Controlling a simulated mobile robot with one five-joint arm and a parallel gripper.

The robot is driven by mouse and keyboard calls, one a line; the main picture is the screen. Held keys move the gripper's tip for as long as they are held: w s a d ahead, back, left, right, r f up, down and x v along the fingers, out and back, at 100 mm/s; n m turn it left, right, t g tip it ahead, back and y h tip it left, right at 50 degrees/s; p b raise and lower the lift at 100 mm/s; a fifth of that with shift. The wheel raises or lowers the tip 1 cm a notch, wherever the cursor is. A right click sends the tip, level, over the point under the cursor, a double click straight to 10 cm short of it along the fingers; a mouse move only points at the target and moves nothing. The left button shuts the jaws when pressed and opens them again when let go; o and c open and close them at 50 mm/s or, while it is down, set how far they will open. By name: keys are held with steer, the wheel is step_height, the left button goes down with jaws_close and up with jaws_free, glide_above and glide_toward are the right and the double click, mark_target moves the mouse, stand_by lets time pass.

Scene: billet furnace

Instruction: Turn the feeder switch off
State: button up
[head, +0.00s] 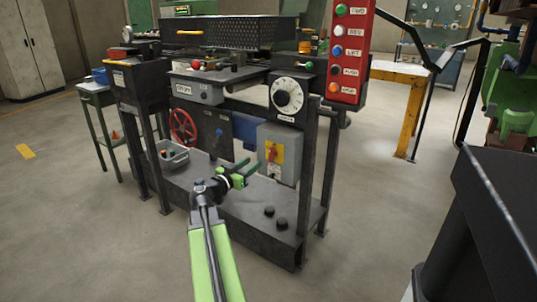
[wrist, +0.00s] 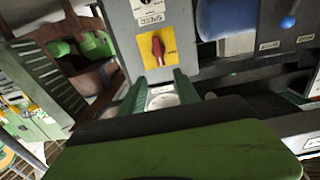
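A grey switch box (head: 278,141) hangs on the right end of the workbench frame. Its red rotary knob (head: 272,152) sits on a yellow plate, its handle close to upright. The knob also shows in the wrist view (wrist: 158,50), just past my fingertips. I cannot read its label to confirm it is the feeder switch. My gripper (head: 254,164) is left of and a little below the knob in the head view. In the wrist view its two green fingers (wrist: 160,77) are apart with nothing held between them, and they appear short of the knob.
A white dial (head: 287,96) is above the box, and a red push-button panel (head: 350,52) is at upper right. A red handwheel (head: 183,126) and a grey bin (head: 172,156) are to the left. Two black knobs (head: 275,216) sit on the lower shelf. Floor in front is clear.

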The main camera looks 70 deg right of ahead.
mark_target(270, 151)
steer(key=x, duration=1.2)
steer(key=shift+c, duration=0.3)
jaws_close()
